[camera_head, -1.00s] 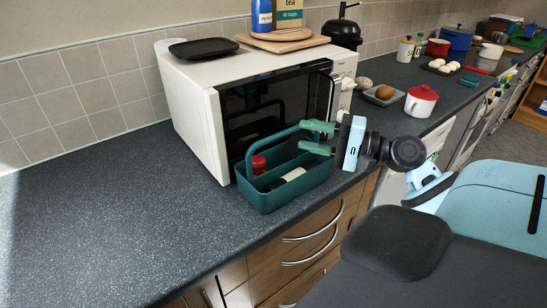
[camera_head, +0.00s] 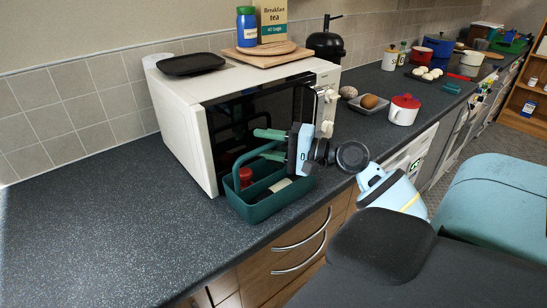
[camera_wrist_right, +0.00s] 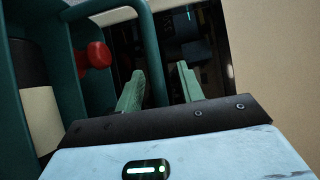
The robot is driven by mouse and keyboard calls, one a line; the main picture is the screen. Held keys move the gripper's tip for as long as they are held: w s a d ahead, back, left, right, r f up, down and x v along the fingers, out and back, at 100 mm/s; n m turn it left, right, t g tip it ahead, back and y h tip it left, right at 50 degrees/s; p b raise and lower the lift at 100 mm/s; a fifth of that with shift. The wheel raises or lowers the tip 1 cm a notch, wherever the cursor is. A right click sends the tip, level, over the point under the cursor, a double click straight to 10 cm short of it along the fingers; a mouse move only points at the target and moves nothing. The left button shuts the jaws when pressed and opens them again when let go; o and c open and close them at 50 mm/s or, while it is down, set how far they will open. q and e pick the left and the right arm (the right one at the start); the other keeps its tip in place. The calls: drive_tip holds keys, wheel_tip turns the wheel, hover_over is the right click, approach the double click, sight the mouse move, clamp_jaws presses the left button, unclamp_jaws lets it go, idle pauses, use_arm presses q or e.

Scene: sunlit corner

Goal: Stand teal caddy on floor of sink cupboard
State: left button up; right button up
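The teal caddy (camera_head: 262,210) stands upright on the dark worktop, in front of the microwave, with its arched handle raised. It holds a red-topped item (camera_head: 245,176) and a pale and black item; the red top (camera_wrist_right: 97,55) also shows in the right wrist view. My right gripper (camera_head: 262,141) is over the caddy at handle height, its green fingers apart. In the wrist view the handle (camera_wrist_right: 150,45) comes down close to the fingers and seems to pass between them; firm contact is not visible. My left gripper and the sink cupboard floor cannot be made out.
The white microwave (camera_head: 190,130) stands close behind the caddy, with a black tray (camera_head: 190,64) and a board on top. The worktop at left is clear.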

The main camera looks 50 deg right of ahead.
drive_tip(key=shift+w+a, duration=0.15)
drive_tip(key=shift+w, duration=0.1)
clamp_jaws()
drive_tip(key=shift+r, duration=0.15)
idle(0.4)
